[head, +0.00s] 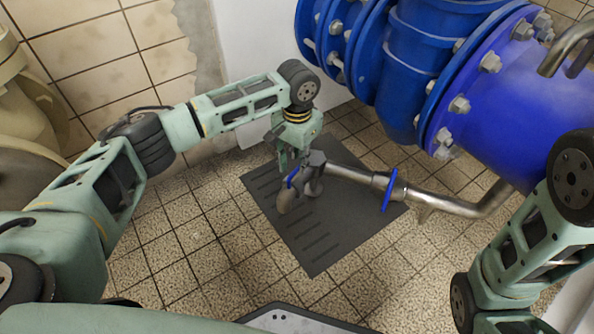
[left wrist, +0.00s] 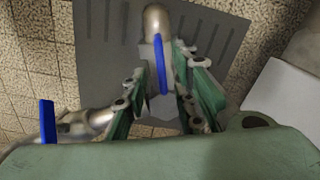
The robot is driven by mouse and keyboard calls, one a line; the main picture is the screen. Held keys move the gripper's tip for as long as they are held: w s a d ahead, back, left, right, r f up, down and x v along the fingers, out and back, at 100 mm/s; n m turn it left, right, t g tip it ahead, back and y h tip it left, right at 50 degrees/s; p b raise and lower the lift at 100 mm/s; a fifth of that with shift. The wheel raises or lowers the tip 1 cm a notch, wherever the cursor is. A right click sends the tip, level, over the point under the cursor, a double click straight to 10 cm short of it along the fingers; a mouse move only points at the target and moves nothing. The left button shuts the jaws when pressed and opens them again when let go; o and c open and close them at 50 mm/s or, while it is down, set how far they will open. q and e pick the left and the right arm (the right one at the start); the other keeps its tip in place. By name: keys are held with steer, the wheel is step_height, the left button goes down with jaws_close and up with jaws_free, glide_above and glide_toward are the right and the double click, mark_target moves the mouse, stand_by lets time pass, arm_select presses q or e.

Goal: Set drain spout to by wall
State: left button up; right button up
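My left gripper (head: 289,166) reaches down at the spout from above.
Big blue flanged pipes (head: 425,60) fill the upper right. A tiled wall (head: 105,55) and white panel (head: 250,45) stand behind. Tiled floor (head: 190,240) is clear left of the mat.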

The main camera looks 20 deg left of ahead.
arm_select(q)
step_height(320, 180, down, 2)
steer(key=shift+b, duration=0.4)
jaws_close()
stand_by(0.3)
